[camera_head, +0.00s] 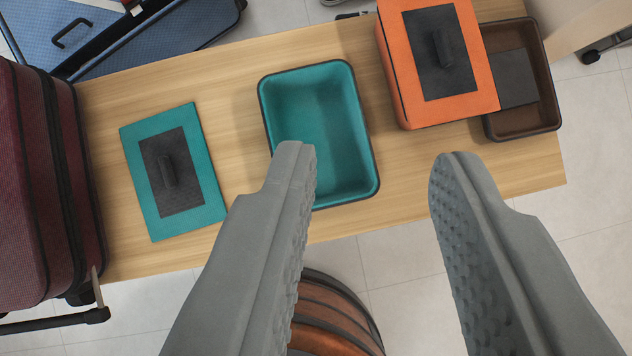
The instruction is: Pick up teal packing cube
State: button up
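The teal packing cube shows as an open, empty teal box (346,160) with a dark rim on the wooden bench. A flat teal lid (197,151) with a dark mesh panel and handle lies apart from it, to its left on the bench. My gripper (372,172) is open and empty, its two grey fingers wide apart. The left fingertip overlaps the lower left part of the teal box in the picture. The right fingertip is to the right of the box. I cannot tell how high the fingers are above it.
An orange cube (468,60) with its lid on stands at the right, beside an open brown box (545,95). A maroon suitcase (25,190) is at the left of the wooden bench (240,85). A blue case (165,45) lies behind. A brown rounded object (335,310) is below.

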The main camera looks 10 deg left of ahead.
jog(key=w+a+f+n+g, duration=0.1)
jog(key=a+f+g, duration=0.15)
jog(key=f, duration=0.25)
jog(key=w+a+f+g, duration=0.1)
jog(key=a+f, duration=0.2)
jog(key=f, duration=0.3)
jog(key=n+g+h, duration=0.2)
jog(key=g, duration=0.2)
send_near(273, 147)
jog(key=shift+t, duration=0.25)
jog(key=f, duration=0.5)
jog(key=shift+s+d+f, duration=0.2)
jog(key=shift+s+d, duration=0.15)
jog(key=shift+w+f, duration=0.2)
jog(key=shift+f, duration=1.45)
jog(key=shift+w+f, duration=0.15)
jog(key=shift+f, duration=1.5)
jog(key=shift+c, duration=0.4)
grip_shut()
